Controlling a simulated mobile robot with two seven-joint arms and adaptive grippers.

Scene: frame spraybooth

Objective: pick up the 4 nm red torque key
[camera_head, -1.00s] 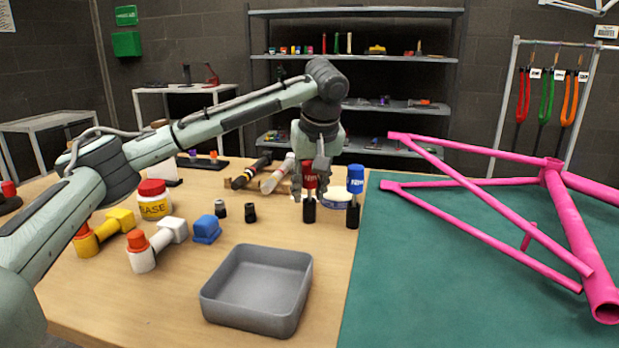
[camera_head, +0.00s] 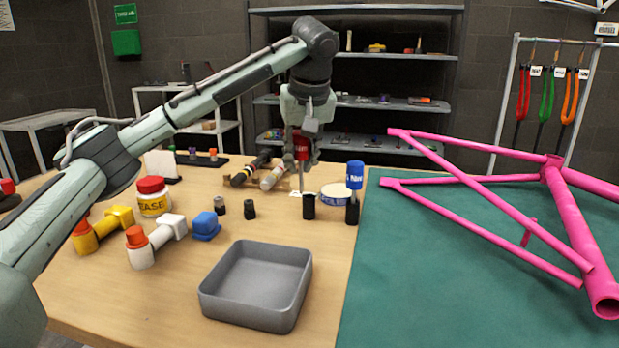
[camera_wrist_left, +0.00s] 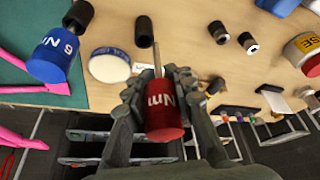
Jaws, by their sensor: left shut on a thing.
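The red torque key (camera_head: 302,148) is held upright in my left gripper (camera_head: 303,160), with its thin metal shaft pointing down. In the left wrist view the red handle (camera_wrist_left: 164,115) shows white "Nm" lettering between the fingers of the left gripper (camera_wrist_left: 158,82); its number is not readable. A black cylindrical socket (camera_head: 309,207) stands on the table below the key, apart from the shaft. It also shows in the left wrist view (camera_wrist_left: 144,31). The blue 6 Nm key (camera_head: 355,176) stands in a black socket to the right. My right gripper is not in view.
A grey tray (camera_head: 211,304) lies in front, on the wooden table. A round tin (camera_head: 336,194) is close behind the sockets. The pink frame (camera_head: 566,215) lies on the green mat (camera_head: 420,270) to the right. Two small black pieces and a blue block (camera_head: 206,226) sit left.

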